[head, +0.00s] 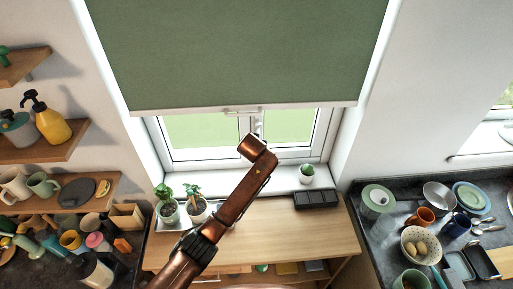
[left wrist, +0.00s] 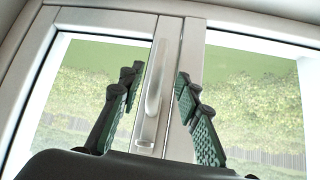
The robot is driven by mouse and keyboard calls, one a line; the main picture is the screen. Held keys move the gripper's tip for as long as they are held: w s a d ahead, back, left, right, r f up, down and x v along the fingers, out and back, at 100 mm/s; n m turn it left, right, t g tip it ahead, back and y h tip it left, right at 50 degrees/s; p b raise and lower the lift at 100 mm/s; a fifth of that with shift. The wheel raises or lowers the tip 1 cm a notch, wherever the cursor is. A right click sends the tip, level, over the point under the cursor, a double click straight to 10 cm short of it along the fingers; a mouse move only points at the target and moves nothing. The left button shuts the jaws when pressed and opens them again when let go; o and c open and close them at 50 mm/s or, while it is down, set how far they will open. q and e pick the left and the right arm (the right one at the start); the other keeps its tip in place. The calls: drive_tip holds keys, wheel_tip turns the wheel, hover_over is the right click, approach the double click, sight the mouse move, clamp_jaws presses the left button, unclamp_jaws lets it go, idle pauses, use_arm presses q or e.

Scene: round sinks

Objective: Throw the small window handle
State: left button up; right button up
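The window handle (left wrist: 160,75) is a pale silver lever on the frame's central upright, with a small base piece (left wrist: 147,132) at its lower end. It stands nearly vertical in the left wrist view. My left gripper (left wrist: 161,76) is open, its dark fingers with green pads to either side of the handle. I cannot tell how far its tips are from the handle. In the head view my copper left arm reaches up to the window (head: 205,132) and hides most of the gripper. My right gripper is out of view.
A green blind (head: 235,50) hangs over the upper window, with a bar (head: 240,112) at its lower edge. Potted plants (head: 198,207) and a black box (head: 316,199) stand on the wooden desk (head: 290,235). Shelves are left, a dish-covered counter right.

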use_arm(q)
drive_tip(key=v, duration=0.3)
drive_tip(key=shift+s+r, duration=0.1)
drive_tip(key=shift+s, duration=0.05)
idle(0.4)
